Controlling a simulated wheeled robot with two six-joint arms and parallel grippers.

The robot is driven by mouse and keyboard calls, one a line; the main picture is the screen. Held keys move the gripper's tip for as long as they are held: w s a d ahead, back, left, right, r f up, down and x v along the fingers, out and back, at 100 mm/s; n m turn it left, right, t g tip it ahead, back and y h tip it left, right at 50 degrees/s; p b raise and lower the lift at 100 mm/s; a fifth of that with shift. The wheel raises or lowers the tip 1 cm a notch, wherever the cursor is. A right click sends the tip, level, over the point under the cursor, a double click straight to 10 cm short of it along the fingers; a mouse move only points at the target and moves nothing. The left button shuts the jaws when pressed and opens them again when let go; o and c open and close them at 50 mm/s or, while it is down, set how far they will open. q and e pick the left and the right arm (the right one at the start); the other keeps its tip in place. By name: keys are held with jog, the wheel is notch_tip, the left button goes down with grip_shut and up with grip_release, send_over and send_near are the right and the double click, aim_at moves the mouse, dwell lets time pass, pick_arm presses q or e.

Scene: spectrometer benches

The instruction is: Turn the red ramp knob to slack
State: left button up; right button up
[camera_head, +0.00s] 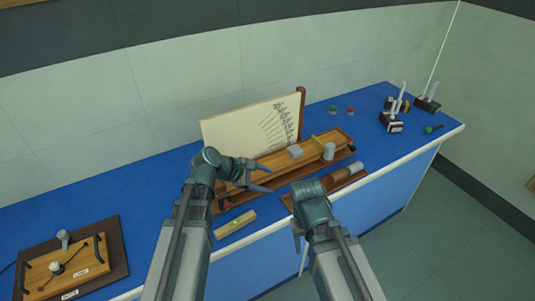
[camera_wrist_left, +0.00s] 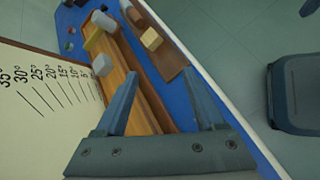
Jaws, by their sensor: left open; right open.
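The wooden ramp (camera_head: 275,163) lies along the blue bench in front of a pale angle-scale board (camera_head: 250,127). A dark red spot (camera_head: 226,204) at the ramp's near left end looks like the red knob. It is partly hidden by my left arm, and its setting cannot be read. My left gripper (camera_head: 264,177) is open and empty above the ramp, to the right of the knob. In the left wrist view its spread fingers (camera_wrist_left: 160,75) frame the ramp (camera_wrist_left: 140,80); the knob does not show there. My right gripper (camera_head: 300,245) is by the bench's front edge, holding nothing visible.
A grey block (camera_head: 295,152) and a grey cylinder (camera_head: 329,151) are at the ramp's right end. A level (camera_head: 235,223) lies in front. A brown tray (camera_head: 345,178) is right of it. A wooden board with handles (camera_head: 75,265) is at left. Dark-based stands (camera_head: 391,122) are far right.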

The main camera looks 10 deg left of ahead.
pick_arm(q)
jog(key=w+r+n+t+h, duration=0.2)
jog(key=w+r+n, duration=0.3)
jog(key=r+n, duration=0.1)
jog(key=shift+w+n+t+h, duration=0.3)
jog(key=shift+n+t, duration=0.1)
jog(key=shift+n, duration=0.5)
pick_arm(e)
jog(key=shift+w, duration=0.55)
pick_arm(q)
jog(key=s+d+f+m+g+y, duration=0.4)
jog(key=s+d+f+m+g, duration=0.2)
jog(key=s+f+m, duration=0.45)
jog(key=s+a+f+m+g+y, duration=0.2)
jog(key=s+m+y, duration=0.6)
jog(key=m, duration=1)
jog(key=s+a+f, duration=0.1)
jog(key=s+a, duration=0.1)
jog(key=shift+s, duration=0.4)
